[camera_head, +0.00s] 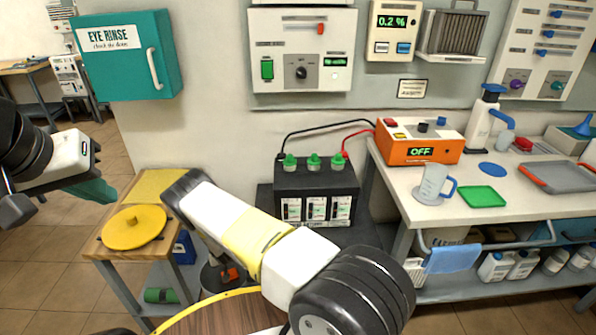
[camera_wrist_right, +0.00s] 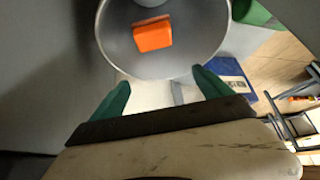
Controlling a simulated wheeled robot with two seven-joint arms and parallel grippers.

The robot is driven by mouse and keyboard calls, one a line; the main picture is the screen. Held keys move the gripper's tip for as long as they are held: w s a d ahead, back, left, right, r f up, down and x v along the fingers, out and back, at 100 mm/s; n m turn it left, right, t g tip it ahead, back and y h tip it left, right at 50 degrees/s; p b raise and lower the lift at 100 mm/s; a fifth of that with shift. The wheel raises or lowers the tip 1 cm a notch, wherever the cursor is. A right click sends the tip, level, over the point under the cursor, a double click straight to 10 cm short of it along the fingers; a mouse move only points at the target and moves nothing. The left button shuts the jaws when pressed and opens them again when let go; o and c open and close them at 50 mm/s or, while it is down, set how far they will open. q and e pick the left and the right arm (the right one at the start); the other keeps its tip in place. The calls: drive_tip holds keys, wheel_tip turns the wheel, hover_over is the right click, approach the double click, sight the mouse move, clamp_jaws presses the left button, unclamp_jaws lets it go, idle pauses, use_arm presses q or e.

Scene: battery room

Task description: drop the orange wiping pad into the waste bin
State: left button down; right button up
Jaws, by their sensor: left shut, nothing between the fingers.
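The orange wiping pad (camera_wrist_right: 153,34) shows in the right wrist view inside the outline of a round grey bin (camera_wrist_right: 192,58), apart from my fingers. I cannot tell whether it rests on the bin's bottom. My right gripper (camera_wrist_right: 160,92) is open and empty, with its green fingers spread near the bin's rim. In the head view my right arm reaches down left of centre, and its fingers cannot be made out. A small orange patch shows in a dark shape below that arm. My left gripper (camera_head: 104,192) is shut and empty at the left, above the floor near the wooden stand.
A wooden stand (camera_head: 150,189) holds a yellow disc (camera_head: 134,228). A blue box (camera_head: 184,247) and a green roll (camera_head: 161,296) are low beside it. A black battery (camera_head: 316,187) stands behind my right arm. A white bench (camera_head: 455,205) with tools fills the right.

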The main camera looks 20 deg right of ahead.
drive_tip(key=v, duration=0.7)
drive_tip(key=shift+s+r, duration=0.2)
drive_tip(key=shift+r, duration=0.15)
drive_tip(key=shift+r, duration=0.1)
